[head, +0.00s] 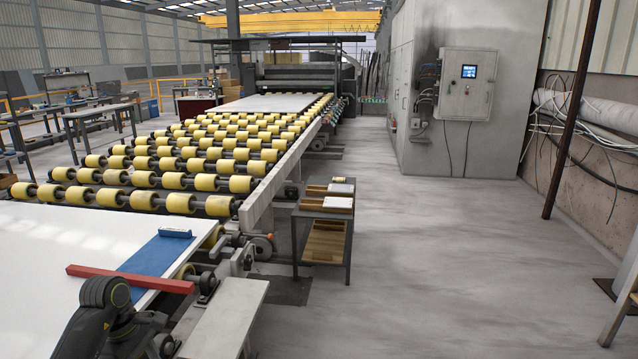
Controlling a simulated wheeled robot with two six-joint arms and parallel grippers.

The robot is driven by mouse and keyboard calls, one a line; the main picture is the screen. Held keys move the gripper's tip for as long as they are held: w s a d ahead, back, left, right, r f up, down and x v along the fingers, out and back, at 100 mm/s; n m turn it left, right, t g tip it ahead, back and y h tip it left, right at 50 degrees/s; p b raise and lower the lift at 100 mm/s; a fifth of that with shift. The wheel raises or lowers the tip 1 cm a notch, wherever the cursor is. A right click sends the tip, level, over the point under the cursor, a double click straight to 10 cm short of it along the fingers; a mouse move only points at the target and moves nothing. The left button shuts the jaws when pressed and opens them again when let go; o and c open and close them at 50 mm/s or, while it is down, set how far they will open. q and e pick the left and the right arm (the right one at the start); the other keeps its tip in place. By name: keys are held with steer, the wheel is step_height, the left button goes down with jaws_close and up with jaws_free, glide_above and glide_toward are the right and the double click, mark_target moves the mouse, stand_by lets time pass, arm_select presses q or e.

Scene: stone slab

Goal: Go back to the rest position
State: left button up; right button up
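A dark jointed part of one of my arms shows at the bottom left, in front of the white slab (62,237). No gripper fingers show on it, and neither gripper is in view. A red bar (130,278) lies across the near part of the slab and reaches past its right edge. A blue strip (152,256) lies on the slab behind the bar. A small blue and white block (175,233) sits at the strip's far end. My arm part overlaps the area just below the red bar in the picture.
A roller conveyor (170,180) with yellow rollers runs away beyond the slab. A small cart (326,220) with wooden trays stands to its right. A grey ledge (225,318) is at the near edge. Open floor (420,270) lies right of centre, before a control cabinet (466,84).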

arm_select(q)
steer(key=s+d+f+n+t+h, duration=0.2)
steer(key=d+f+n+t+h, duration=0.6)
steer(key=d+f+n+h, duration=0.65)
steer(key=s+a+f+n+t+y, duration=0.1)
steer(key=s+a+f+n+y, duration=0.4)
steer(key=f+n, duration=0.4)
steer(key=s+a+f+n+t+y, duration=0.1)
steer(key=s+a+f+n+y, duration=0.2)
steer(key=s+f+n+y, duration=0.6)
steer(key=s+a+f+n+y, duration=0.2)
steer(key=s+a+f+n, duration=0.3)
steer(key=n, duration=0.7)
steer(key=s+d+f+n+g, duration=0.1)
steer(key=s+f+n+g, duration=0.2)
steer(key=s, duration=0.5)
steer(key=s+d+f+n+g, duration=0.1)
steer(key=s+f+n, duration=0.3)
steer(key=s, duration=0.5)
steer(key=s+d+f+n+g+y, duration=0.1)
steer(key=s+f+n+g, duration=0.3)
steer(key=s, duration=0.5)
steer(key=shift+s+d+f+n+g, duration=0.15)
steer(key=shift+d+f+n+g, duration=0.15)
steer(key=shift+d+n, duration=0.1)
arm_select(e)
steer(key=shift+s+d, duration=0.5)
